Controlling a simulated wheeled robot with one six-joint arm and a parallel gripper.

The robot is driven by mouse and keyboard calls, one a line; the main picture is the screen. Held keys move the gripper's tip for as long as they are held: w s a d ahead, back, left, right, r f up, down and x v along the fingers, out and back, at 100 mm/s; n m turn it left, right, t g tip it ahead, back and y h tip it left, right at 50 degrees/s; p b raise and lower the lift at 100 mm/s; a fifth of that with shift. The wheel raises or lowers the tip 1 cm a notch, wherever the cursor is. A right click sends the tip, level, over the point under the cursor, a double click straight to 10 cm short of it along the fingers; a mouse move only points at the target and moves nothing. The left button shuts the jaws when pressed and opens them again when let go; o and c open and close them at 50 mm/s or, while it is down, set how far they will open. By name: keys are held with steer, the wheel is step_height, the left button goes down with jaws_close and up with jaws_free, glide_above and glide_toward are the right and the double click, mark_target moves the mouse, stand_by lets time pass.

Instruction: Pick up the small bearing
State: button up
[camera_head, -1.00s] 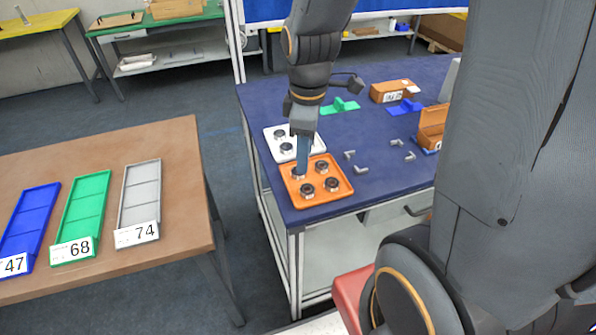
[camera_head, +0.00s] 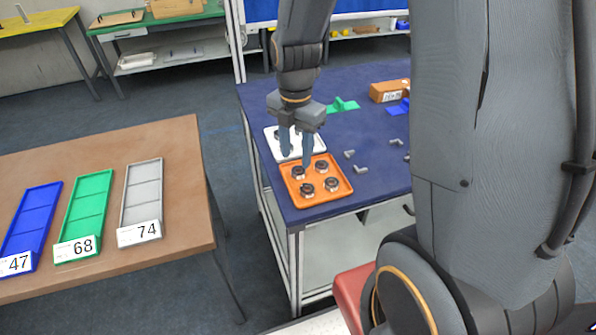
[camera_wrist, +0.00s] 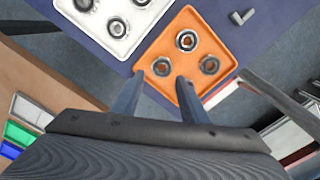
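An orange tray (camera_head: 317,200) on the blue table holds several dark-and-silver ring bearings, among them a back-left one (camera_head: 298,172) and a front-right one (camera_head: 331,184). A white tray (camera_head: 319,149) behind it also holds bearings, partly hidden by my gripper. My gripper (camera_head: 297,162) is open and empty, pointing down over the near part of the white tray and the back-left of the orange tray. In the wrist view, one bearing (camera_wrist: 162,66) shows just beyond the gap between the fingertips (camera_wrist: 160,77). I cannot tell which bearings are the small type.
A brown table (camera_head: 180,180) at left carries blue, green and grey bins labelled 47, 68 and 74.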

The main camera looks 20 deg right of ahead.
mark_target(298, 170)
steer(key=shift+d+f+p, duration=0.15)
steer(key=shift+f+p, duration=0.3)
steer(key=shift+f, duration=0.75)
steer(key=shift+d+f+p, duration=0.15)
steer(key=shift+f+p, duration=0.25)
steer(key=shift+f, duration=0.8)
steer(key=c, duration=0.8)
steer(key=shift+c, duration=0.2)
